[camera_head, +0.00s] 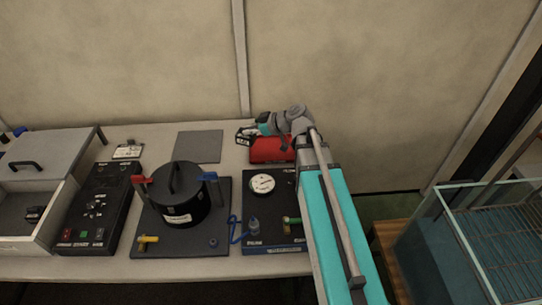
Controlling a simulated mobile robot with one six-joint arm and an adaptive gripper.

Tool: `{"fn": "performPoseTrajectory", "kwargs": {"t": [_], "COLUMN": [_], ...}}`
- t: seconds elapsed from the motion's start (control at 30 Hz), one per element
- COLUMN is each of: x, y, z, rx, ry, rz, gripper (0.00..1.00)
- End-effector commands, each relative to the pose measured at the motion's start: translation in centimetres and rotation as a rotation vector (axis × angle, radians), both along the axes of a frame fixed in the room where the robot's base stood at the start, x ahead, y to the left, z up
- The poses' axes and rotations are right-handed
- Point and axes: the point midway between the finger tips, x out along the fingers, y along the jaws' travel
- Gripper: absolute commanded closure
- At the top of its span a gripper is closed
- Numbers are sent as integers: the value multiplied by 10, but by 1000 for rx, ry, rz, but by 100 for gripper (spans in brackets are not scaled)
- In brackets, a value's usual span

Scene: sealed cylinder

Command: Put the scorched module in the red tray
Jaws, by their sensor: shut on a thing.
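My gripper (246,135) is at the back of the table, at the upper left of the red tray (271,152). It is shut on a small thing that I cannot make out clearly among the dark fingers. The red tray lies near the back right of the table, partly covered from view by my arm and wrist. I cannot tell whether the held thing is over the tray or beside it, and I cannot make out any scorch marks.
A black lidded pot (174,207) with red and blue clamps stands mid-table. A gauge panel (270,186) is right of it, a control box (94,212) left. A white bin (60,215) holds a small dark object (33,213). A grey mat (199,146) lies clear. A glass tank (475,230) stands right.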

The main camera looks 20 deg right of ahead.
Motion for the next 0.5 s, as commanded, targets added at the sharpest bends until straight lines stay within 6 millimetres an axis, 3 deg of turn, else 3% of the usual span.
{"fn": "performPoseTrajectory", "kwargs": {"t": [0.2, 0.5], "x": [-6, -6], "y": [-11, -11], "z": [-8, -7], "rx": [1, 1], "ry": [-3, -4], "rz": [1, 0], "gripper": [100, 100]}}
